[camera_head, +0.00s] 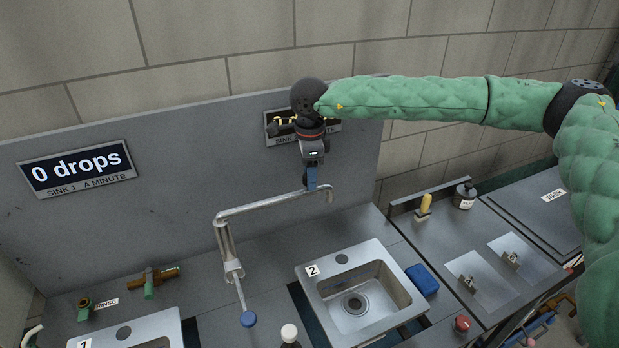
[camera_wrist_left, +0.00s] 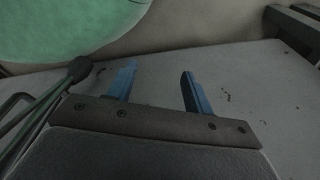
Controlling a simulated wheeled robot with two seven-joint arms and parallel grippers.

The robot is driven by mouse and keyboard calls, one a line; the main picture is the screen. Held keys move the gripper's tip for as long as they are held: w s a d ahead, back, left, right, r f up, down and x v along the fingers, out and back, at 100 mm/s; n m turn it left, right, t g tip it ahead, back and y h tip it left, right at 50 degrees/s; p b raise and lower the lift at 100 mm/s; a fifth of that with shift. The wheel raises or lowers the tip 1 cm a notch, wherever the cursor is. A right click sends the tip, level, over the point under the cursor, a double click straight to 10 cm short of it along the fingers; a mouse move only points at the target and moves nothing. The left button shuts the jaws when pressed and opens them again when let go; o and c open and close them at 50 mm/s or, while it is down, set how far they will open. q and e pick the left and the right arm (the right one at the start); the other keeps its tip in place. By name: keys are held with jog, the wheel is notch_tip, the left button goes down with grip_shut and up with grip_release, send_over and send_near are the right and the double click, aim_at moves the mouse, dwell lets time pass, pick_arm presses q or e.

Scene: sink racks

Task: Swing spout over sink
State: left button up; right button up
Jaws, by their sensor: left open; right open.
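The chrome spout (camera_head: 265,204) rises from a faucet base (camera_head: 233,270) between the two sinks, and its long arm reaches right with a down-bent tip. In the head view the tip stands behind sink 2 (camera_head: 312,272); whether it overhangs the basin cannot be told. Sink 1 (camera_head: 165,322) is partly cut off at the lower left. My right gripper (camera_head: 312,186) points down with blue fingers at the spout's arm, close to its tip; contact is unclear. It is open. My left gripper (camera_wrist_left: 158,88) shows only in the left wrist view, open and empty.
A sign (camera_head: 78,170) on the grey back panel reads "0 drops, SINK 1 A MINUTE"; a second sign (camera_head: 332,128) is partly hidden behind my right gripper. A blue sponge-like block (camera_head: 422,280) lies right of sink 2.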

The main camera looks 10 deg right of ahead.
jog(key=shift+f, duration=1)
jog(key=c, duration=1)
grip_shut()
pick_arm(q)
jog(key=shift+w+f+b, duration=0.15)
jog(key=shift+w+b, duration=0.05)
jog(key=shift+b, duration=0.15)
pick_arm(e)
jog(key=shift+s+f, duration=0.15)
